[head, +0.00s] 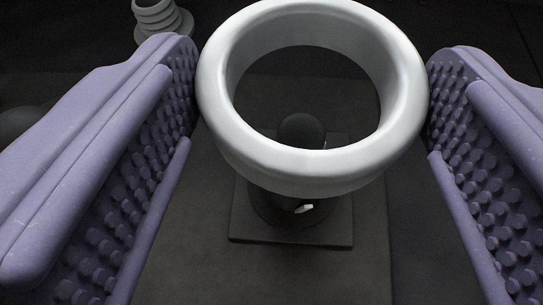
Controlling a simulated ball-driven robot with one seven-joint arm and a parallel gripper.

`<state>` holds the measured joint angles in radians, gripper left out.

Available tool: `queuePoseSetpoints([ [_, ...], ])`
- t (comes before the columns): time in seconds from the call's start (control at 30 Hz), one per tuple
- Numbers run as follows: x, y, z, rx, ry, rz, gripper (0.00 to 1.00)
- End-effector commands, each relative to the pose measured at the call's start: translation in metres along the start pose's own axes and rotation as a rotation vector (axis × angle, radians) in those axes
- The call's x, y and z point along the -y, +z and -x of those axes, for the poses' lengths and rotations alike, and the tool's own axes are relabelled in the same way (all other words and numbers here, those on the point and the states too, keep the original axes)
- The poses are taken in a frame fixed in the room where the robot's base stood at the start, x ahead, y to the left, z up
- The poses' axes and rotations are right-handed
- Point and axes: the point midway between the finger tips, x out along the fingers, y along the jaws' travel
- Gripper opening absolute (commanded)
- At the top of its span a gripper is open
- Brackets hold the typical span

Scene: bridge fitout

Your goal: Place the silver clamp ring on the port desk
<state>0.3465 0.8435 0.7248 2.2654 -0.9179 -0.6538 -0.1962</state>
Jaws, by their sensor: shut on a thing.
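The silver clamp ring (312,170) is a thick, smooth, pale ring in the upper middle of the head view. My gripper (312,95) has purple, studded fingers on both sides of the ring. It is shut on the ring, with the fingertips touching its left and right outer sides. The ring's hole faces my camera, and dark things show through it. I cannot tell which surface here is the port desk.
Beyond and below the ring is a dark square base (290,238) carrying a round dark knob (301,130). A grey ribbed piece (160,18) stands at the top left. The dark flat surface (260,275) in front of the base looks clear.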

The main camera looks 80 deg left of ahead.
Motion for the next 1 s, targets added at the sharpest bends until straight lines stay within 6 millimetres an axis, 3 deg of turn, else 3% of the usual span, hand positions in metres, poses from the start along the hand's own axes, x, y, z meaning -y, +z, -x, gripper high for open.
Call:
queuePoseSetpoints([
  [0.17, 0.0, 0.01, -0.004, -0.001, 0.0, -0.002, 0.43],
  [0.3, 0.001, 0.036, -0.015, 0.0, -0.001, -0.004, 0.43],
  [0.7, 0.0, 0.09, -0.037, 0.0, 0.001, -0.003, 0.43],
  [1.0, 0.0, 0.09, -0.037, -0.001, 0.002, -0.001, 0.43],
])
